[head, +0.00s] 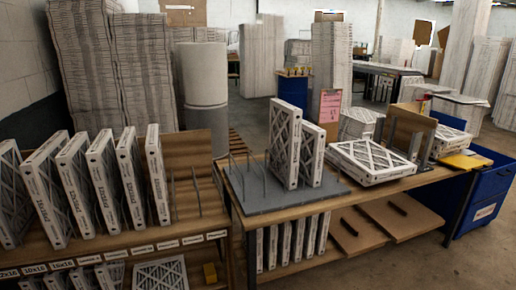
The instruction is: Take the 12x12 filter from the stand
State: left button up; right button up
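A grey stand (285,192) with upright wire dividers sits on the wooden table in the middle. Two white-framed filters stand upright in its right part: a taller one (284,143) and a shorter one (312,154) just right of it. Their edge print is too small to read, so I cannot tell which is 12x12. The dividers on the stand's left side are empty. Neither of my grippers is in view.
Several filters (78,185) stand in a labelled wooden rack at left, with empty slots at its right end. Flat filters (370,160) lie stacked on the table (345,198) right of the stand. More filters stand below. A blue bin (486,190) is at right.

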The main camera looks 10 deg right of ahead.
aim_at(313, 138)
jog(key=i+l+u, duration=0.15)
jog(key=u, duration=0.15)
jog(key=i+l+u, duration=0.25)
jog(key=l, duration=0.15)
jog(key=l+u, duration=0.55)
jog(key=i+l, duration=0.05)
jog(key=l, duration=0.05)
